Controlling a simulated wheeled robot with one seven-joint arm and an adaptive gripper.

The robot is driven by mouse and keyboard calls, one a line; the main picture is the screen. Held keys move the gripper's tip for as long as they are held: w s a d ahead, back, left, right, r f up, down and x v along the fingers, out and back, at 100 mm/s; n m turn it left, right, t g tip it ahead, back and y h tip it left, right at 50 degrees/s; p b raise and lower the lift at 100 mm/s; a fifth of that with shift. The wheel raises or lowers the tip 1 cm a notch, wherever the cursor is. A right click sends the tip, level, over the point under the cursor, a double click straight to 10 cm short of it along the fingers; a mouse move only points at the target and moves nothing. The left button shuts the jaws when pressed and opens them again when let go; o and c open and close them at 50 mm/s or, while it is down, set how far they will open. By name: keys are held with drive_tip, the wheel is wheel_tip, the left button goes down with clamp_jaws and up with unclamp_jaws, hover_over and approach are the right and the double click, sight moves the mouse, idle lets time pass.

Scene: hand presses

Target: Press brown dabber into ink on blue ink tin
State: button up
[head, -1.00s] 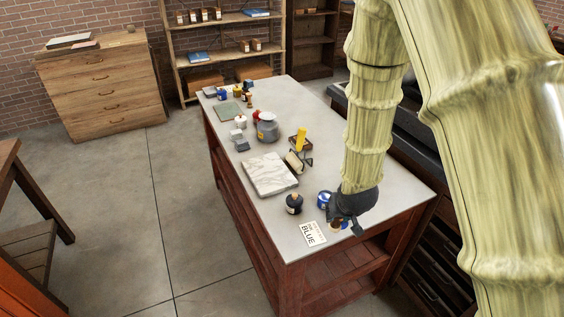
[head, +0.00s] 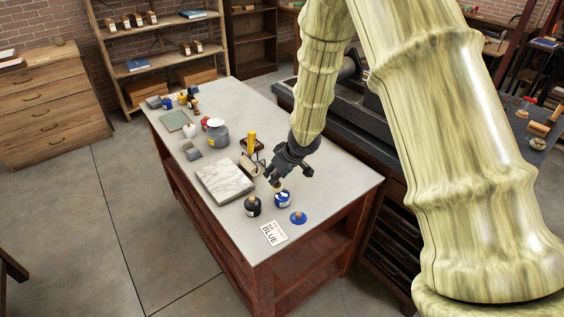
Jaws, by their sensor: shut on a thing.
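The blue ink tin (head: 283,201) stands on the table with a pale label on its side. My gripper (head: 275,180) is shut on the small brown dabber (head: 277,188), directly at the top of the tin. The dabber is mostly covered by the fingers. I cannot tell whether its lower end touches the ink, as the inside of the tin is hidden. A flat blue disc with a brown knob (head: 298,217) lies on the table to the right and nearer than the tin.
A black jar (head: 252,207) stands left of the tin. A card reading BLUE (head: 274,233) lies near the front edge. A marble slab (head: 225,182), a yellow-handled roller (head: 251,147) and a grey pot (head: 217,134) stand farther back. The table's front right corner is clear.

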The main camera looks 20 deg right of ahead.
drive_tip(key=shift+n, duration=0.5)
drive_tip(key=f+b, duration=0.1)
drive_tip(key=b, duration=0.1)
drive_tip(key=w+d+f+b, duration=0.1)
drive_tip(key=f+b, duration=0.1)
drive_tip(key=w+d+f+b, duration=0.1)
drive_tip(key=f+b, duration=0.1)
drive_tip(key=shift+d+b, duration=0.25)
drive_tip(key=shift+b, duration=0.1)
drive_tip(key=shift+f+b, duration=0.3)
drive_tip(key=shift+f, duration=0.15)
idle(1.4)
drive_tip(key=shift+s+f+p, duration=0.1)
drive_tip(key=shift+p, duration=0.25)
idle(2.0)
wheel_tip(320, 180, up, 7)
drive_tip(key=p, duration=0.9)
idle(0.5)
idle(0.6)
